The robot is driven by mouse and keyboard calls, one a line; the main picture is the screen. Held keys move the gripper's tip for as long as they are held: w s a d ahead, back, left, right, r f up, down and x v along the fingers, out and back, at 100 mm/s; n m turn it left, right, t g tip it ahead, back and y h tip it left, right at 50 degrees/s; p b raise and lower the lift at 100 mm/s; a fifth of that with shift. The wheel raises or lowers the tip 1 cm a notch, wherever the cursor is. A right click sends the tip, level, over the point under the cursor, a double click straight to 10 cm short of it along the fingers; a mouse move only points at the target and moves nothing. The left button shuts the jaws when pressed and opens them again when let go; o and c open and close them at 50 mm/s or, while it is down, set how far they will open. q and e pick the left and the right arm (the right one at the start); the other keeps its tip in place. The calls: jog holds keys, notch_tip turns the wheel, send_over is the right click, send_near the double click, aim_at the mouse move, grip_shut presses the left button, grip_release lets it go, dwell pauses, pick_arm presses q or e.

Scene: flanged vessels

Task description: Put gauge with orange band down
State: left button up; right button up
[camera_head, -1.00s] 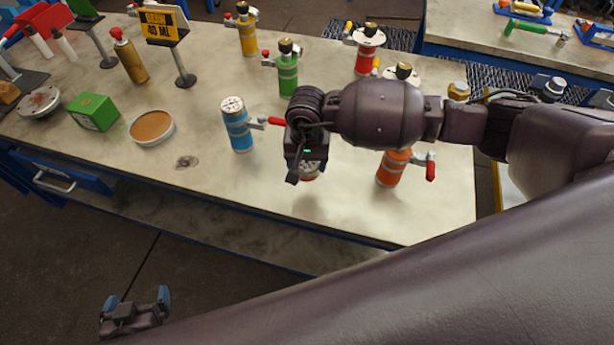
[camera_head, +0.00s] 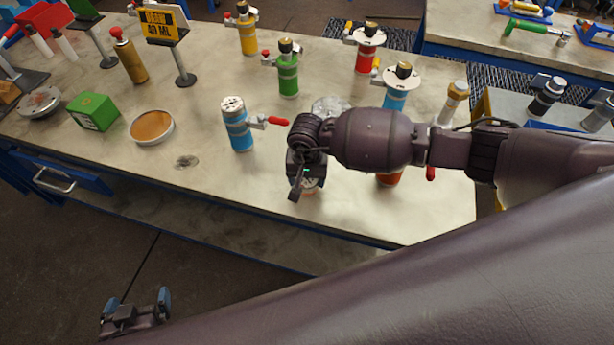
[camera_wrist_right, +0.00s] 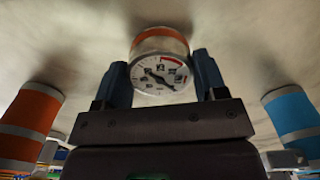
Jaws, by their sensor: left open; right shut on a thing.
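The gauge with orange band (camera_wrist_right: 160,65) has a white dial with a red arc and an orange band around its body. It sits between the fingers of my right gripper (camera_wrist_right: 161,80), which is shut on it. In the head view, my right gripper (camera_head: 303,186) is over the front part of the table, and only a bit of the gauge (camera_head: 312,187) shows beside it. I cannot tell whether the gauge touches the tabletop. My left gripper (camera_head: 137,303) is open and empty, low over the floor in front of the table.
A blue vessel (camera_head: 237,128) with a red-handled valve stands left of my right gripper. An orange vessel (camera_wrist_right: 29,122) stands on the other side, mostly behind my arm in the head view. Green, red and yellow vessels stand farther back. The tabletop (camera_head: 235,185) front left is clear.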

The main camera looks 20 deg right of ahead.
jog(key=shift+f+b, duration=0.35)
jog(key=shift+f, duration=0.05)
jog(key=o, duration=1.1)
jog(key=shift+c, duration=0.2)
jog(key=shift+r+p, duration=0.4)
notch_tip(320, 180, up, 12)
